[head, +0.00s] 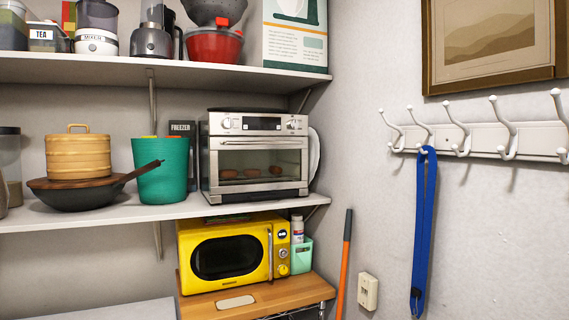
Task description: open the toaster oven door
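The silver toaster oven (254,190) stands on the middle shelf, near its right end. Its glass door (262,168) is shut, and some brown food shows behind the glass. A horizontal handle (262,143) runs along the top of the door. A control panel with knobs and a dark display (262,123) is above the handle. My gripper is not in view.
A teal bin (161,172) stands just left of the oven, with a wok (75,197) further left. An upper shelf (180,70) is above. A yellow microwave (225,258) sits below on a wooden top (285,291). Wall hooks (490,141) are at right.

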